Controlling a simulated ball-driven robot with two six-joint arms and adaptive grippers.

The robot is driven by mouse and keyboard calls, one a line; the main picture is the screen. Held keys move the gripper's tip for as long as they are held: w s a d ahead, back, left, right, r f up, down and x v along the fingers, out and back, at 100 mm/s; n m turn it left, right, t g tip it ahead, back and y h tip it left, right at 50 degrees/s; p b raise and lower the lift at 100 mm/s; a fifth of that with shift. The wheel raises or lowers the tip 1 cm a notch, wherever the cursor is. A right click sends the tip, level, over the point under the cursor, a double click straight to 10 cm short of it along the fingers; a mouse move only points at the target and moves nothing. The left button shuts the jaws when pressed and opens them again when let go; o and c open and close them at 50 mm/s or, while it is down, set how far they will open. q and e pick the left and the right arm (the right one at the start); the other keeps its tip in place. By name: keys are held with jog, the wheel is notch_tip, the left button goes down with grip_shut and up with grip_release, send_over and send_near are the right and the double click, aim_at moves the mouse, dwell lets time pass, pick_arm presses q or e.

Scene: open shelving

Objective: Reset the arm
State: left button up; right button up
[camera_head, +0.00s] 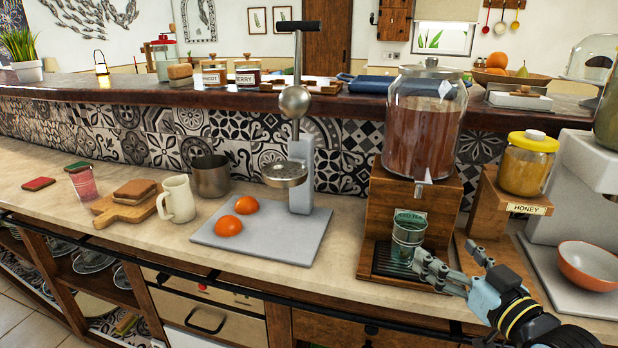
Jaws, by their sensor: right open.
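My right gripper (455,268) is at the lower right, its arm coming in from the bottom right corner. Its fingers are open and point left, in front of the iced tea dispenser (424,120). A green-tinted glass (407,238) stands on the dark drip tray under the dispenser's tap, just left of and behind the fingertips. I see no object between the fingers. Whether a fingertip touches the glass or tray cannot be told. My left gripper is not in view.
A honey jar (527,163) sits on a wooden stand, with an orange bowl (588,265) at right. A juice press (299,150) with orange halves (229,225), a white mug (177,199) and a metal cup (210,176) stand left. The front counter between press and dispenser is clear.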

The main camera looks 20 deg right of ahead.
jog(key=s+a+f+n+g, duration=0.1)
jog(key=s+a+f+g, duration=0.2)
jog(key=s+a+g, duration=0.4)
jog(key=s+a+r+g+h, duration=0.1)
jog(key=s+a+r+g, duration=0.15)
jog(key=s+g, duration=0.9)
jog(key=s+d+f+t+b, duration=0.2)
jog(key=s+f+b, duration=0.1)
jog(key=f, duration=1.3)
jog(key=s+d+f+t+b, duration=0.1)
jog(key=s+f+b, duration=0.25)
jog(key=f, duration=1.35)
jog(key=s+d+f+m+b, duration=0.1)
jog(key=s+f+b, duration=0.3)
jog(key=s+f, duration=1.4)
notch_tip(320, 180, down, 2)
jog(key=shift+s+f+g+b, duration=0.1)
jog(key=shift+s+g+b, duration=0.25)
jog(key=shift+g, duration=0.1)
